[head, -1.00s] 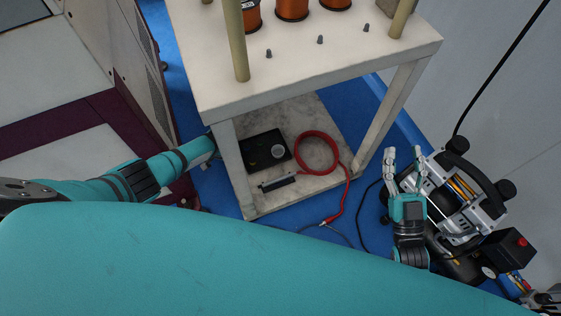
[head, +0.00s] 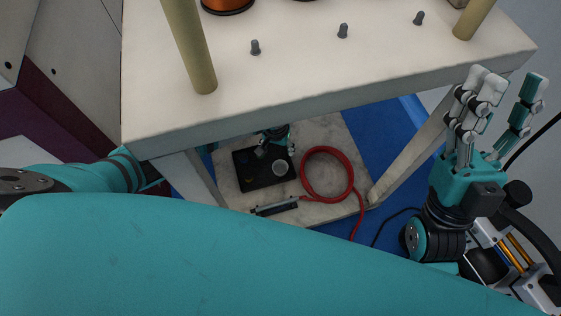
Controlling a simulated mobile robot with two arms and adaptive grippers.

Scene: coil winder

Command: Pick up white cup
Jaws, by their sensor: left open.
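My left arm comes in from the left and passes behind the table leg. My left gripper (head: 275,149) is under the tabletop, at the tray's back edge, just behind the cup. Its fingers are open and look apart from the cup, though they are small and partly hidden by the tabletop. My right gripper (head: 503,100) is raised at the right, beside the table, with its fingers spread and empty.
The white tabletop (head: 330,85) overhangs the shelf, with posts, small pegs and copper spools on it. A red hose coil (head: 327,175) lies right of the tray. A black bar-shaped thing (head: 275,208) lies in front. A compressor-like machine (head: 500,255) stands at right.

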